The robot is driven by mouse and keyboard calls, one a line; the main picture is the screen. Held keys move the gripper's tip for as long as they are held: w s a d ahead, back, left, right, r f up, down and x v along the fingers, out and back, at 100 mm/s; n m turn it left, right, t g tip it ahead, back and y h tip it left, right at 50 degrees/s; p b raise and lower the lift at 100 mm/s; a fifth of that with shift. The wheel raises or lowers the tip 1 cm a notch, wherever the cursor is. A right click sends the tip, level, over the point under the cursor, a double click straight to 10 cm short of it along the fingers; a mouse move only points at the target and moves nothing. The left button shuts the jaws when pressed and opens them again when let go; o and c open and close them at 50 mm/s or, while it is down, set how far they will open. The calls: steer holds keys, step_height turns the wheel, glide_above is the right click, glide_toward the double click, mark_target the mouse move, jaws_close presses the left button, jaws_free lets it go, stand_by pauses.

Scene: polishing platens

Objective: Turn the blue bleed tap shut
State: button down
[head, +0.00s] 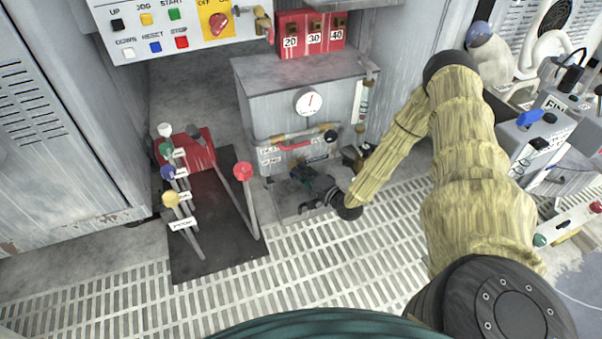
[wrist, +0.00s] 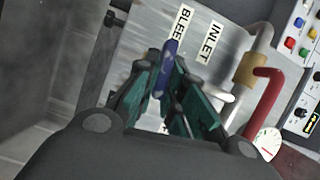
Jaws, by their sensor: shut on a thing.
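The blue bleed tap (wrist: 169,64) shows in the wrist view as a narrow blue handle beside the BLEED label (wrist: 185,22). My gripper (wrist: 168,80) has its teal fingers on either side of the handle and is shut on it. The tap's base is hidden behind the fingers. In the head view my gripper (head: 304,176) is low at the front of the grey cabinet (head: 265,113), and I cannot make out the tap there.
An INLET label (wrist: 209,43) is beside the BLEED label. A red handle (wrist: 263,98) and a dial gauge (wrist: 268,143) are to the right in the wrist view. In the head view, a red-knobbed lever (head: 243,172) and several coloured-knob levers stand left of my gripper.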

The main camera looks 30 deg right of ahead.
stand_by(0.3)
steer(key=c, duration=1.5)
jaws_free()
steer(key=shift+f, duration=0.1)
